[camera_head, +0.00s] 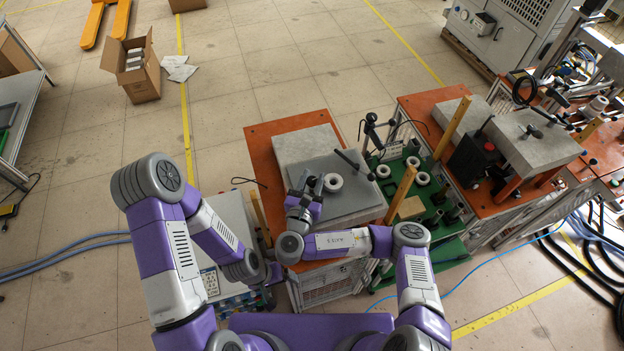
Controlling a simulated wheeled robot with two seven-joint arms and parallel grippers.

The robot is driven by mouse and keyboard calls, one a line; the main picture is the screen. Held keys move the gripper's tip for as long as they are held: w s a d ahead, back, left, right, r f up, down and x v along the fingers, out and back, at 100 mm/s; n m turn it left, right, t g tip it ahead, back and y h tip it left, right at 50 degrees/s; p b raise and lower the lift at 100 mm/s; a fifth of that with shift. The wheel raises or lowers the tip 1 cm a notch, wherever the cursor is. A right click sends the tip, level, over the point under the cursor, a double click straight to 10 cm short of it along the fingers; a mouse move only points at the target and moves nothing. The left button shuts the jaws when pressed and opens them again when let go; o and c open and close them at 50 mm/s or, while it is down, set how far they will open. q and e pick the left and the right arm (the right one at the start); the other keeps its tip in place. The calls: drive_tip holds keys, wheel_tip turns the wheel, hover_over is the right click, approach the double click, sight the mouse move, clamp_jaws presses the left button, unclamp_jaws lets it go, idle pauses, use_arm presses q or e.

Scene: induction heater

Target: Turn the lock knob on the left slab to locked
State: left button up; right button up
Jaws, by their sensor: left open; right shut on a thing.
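The left slab (300,149) is a grey block on an orange-topped table, with a darker grey plate (360,199) over its front part. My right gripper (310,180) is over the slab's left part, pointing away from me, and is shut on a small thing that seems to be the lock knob. The knob is hidden by the fingers, so its turn cannot be read. A white ring (334,182) lies just right of the fingertips. My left gripper (268,275) is lower, in front of the table beside a grey cabinet, and is open and empty.
A black rod handle (352,160) sticks up at the slab's right. A green tray (432,205) with white rings and dark cylinders stands to the right, with wooden posts (400,192) near it. A second slab (540,145) is farther right.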

sight(312, 180)
drive_tip(key=shift+r+m+g+h, duration=0.2)
drive_tip(key=shift+m+g+h, duration=0.1)
drive_tip(key=shift+m+h, duration=0.35)
drive_tip(key=o, duration=0.9)
drive_tip(key=shift+c, duration=0.2)
drive_tip(key=shift+o, duration=0.5)
drive_tip(key=shift+f, duration=0.1)
wheel_tip(312, 180, up, 10)
